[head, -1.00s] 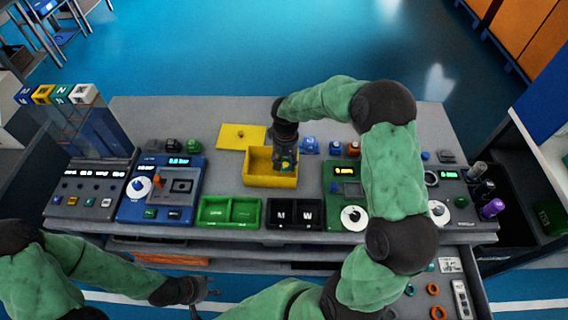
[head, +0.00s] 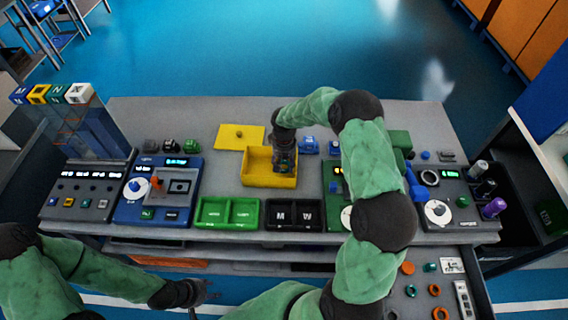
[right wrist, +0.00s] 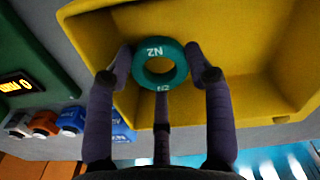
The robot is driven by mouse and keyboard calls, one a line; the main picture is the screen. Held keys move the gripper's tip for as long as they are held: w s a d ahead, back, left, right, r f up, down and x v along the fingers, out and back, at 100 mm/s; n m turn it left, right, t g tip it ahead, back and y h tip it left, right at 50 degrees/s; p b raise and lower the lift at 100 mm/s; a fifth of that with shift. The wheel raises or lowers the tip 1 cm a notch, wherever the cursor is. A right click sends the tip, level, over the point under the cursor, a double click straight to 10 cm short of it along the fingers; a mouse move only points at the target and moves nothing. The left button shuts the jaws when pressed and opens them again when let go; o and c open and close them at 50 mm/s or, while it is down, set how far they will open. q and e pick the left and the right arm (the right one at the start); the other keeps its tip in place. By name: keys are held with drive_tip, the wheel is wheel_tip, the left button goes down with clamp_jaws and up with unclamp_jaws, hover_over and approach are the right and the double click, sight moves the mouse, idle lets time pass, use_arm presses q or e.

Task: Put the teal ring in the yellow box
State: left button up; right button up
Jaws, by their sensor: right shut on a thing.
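The yellow box (head: 268,181) stands open on the bench, near the middle. My right gripper (head: 284,169) points down into it, over its right part. In the right wrist view, my right gripper (right wrist: 160,66) is shut on the teal ring (right wrist: 173,50), with fingers on both sides of its outer edge. The ring is marked ZN. Behind it are the inner walls of the yellow box (right wrist: 262,62); I cannot tell whether the ring touches the floor. My left gripper (head: 196,293) is empty, its fingers apart, low in front of the bench.
A yellow lid (head: 238,137) lies behind the box. A green two-part tray (head: 228,212) and a black tray (head: 294,215) marked M and W stand in front. A blue device (head: 160,190) is left. An open drawer with rings (head: 435,291) is at lower right.

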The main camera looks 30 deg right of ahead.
sight(284, 165)
drive_tip(key=shift+f+b, duration=0.4)
drive_tip(key=shift+f, duration=0.1)
drive_tip(key=shift+f, duration=0.15)
drive_tip(key=o, duration=0.7)
drive_tip(key=shift+r, duration=0.45)
wheel_tip(284, 165, up, 12)
drive_tip(key=p, duration=0.2)
drive_tip(key=shift+r+p, duration=0.2)
drive_tip(key=shift+p, duration=0.15)
